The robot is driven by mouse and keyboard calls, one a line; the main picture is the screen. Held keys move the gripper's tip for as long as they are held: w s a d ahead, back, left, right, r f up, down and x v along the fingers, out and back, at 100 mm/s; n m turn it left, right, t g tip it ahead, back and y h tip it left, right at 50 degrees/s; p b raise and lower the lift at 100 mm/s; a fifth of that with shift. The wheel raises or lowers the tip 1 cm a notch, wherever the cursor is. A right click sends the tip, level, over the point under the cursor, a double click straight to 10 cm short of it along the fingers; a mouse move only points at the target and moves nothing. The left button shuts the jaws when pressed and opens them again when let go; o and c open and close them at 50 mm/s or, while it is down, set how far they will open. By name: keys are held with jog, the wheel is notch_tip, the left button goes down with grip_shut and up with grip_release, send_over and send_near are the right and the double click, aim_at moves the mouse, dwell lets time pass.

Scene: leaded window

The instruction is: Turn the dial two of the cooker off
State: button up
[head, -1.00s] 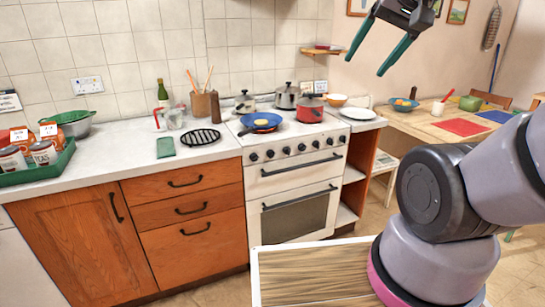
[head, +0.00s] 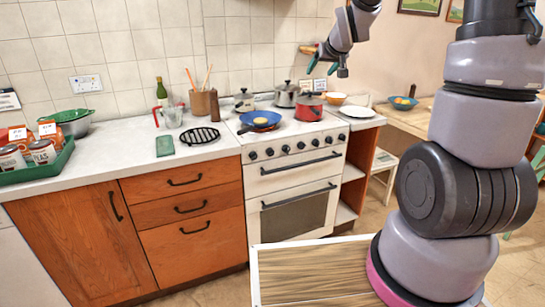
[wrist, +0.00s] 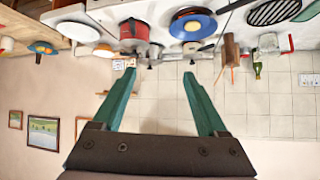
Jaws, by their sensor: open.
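The white cooker (head: 293,205) stands between the wooden cabinets and an open shelf unit. A row of several black dials (head: 285,150) runs along its upper front; the second from the left (head: 269,153) is in plain view and untouched. I cannot read the setting of any dial. The dials are not clear in the wrist view.
On the hob are a blue pan (head: 260,119) with yellow food, a red pot (head: 309,108) and a steel pot (head: 287,95). A black grate (head: 200,135) lies on the worktop to the left. The floor before the cooker is partly covered by my base.

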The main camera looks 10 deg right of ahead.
jog(key=w+a+f+n+t+y, duration=0.1)
jog(key=w+a+f+n, duration=0.1)
jog(key=w+f, duration=0.75)
jog(key=n+t+y, duration=0.2)
jog(key=t+y, duration=0.2)
jog(key=t, duration=0.2)
send_near(272, 154)
jog(key=x, duration=0.9)
jog(key=shift+w+f, duration=0.1)
jog(key=shift+w, duration=0.2)
grip_shut()
